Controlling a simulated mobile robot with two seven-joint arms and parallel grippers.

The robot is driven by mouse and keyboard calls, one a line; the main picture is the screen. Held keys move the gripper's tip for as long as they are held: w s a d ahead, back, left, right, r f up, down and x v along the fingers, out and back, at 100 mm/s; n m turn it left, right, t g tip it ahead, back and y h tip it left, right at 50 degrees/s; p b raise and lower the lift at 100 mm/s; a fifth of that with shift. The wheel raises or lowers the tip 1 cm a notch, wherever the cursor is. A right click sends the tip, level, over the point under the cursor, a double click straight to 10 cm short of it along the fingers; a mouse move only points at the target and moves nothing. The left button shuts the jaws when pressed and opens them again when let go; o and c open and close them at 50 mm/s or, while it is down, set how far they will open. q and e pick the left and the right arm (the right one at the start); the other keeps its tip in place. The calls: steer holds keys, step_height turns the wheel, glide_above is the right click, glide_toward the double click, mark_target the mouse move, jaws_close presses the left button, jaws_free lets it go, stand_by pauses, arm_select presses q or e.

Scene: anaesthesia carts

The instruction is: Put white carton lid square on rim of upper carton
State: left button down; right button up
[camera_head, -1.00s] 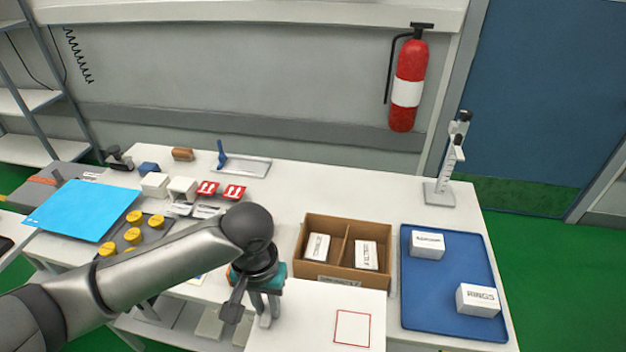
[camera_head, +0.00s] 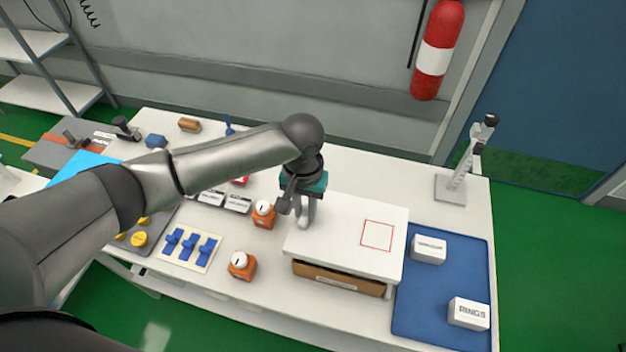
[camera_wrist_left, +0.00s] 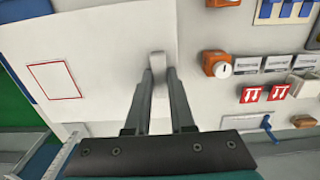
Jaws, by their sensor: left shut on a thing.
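The white carton lid (camera_head: 345,220), with a red square outline on its top, lies over the brown carton (camera_head: 338,280). Only the carton's front wall shows below the lid; its inside and most of its rim are hidden. I cannot tell whether the lid touches the rim or hovers just above it. My left gripper (camera_head: 304,222) is shut on the pale grip at the lid's left part. In the left wrist view, the fingers (camera_wrist_left: 159,75) close around this grip, and the lid (camera_wrist_left: 100,50) spreads to the left. My right gripper is not in view.
A blue tray (camera_head: 425,300) with two white boxes stands close to the right of the carton. Two orange blocks with white dials (camera_head: 263,214) (camera_head: 241,266) sit to the left, beside blue switches (camera_head: 190,246). A stand (camera_head: 460,170) is at the back right.

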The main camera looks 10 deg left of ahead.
arm_select(q)
steer(key=shift+w, duration=0.35)
steer(key=shift+s, duration=0.25)
steer(key=shift+r, duration=0.1)
steer(key=shift+p, duration=0.35)
steer(key=shift+w+f+b, duration=0.1)
steer(key=shift+f+b, duration=0.7)
steer(key=shift+f, duration=1.4)
step_height(320, 180, down, 4)
steer(key=shift+f+b, duration=0.1)
steer(key=shift+b, duration=1)
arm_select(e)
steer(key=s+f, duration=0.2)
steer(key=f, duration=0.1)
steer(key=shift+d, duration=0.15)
arm_select(q)
steer(key=shift+f, duration=0.25)
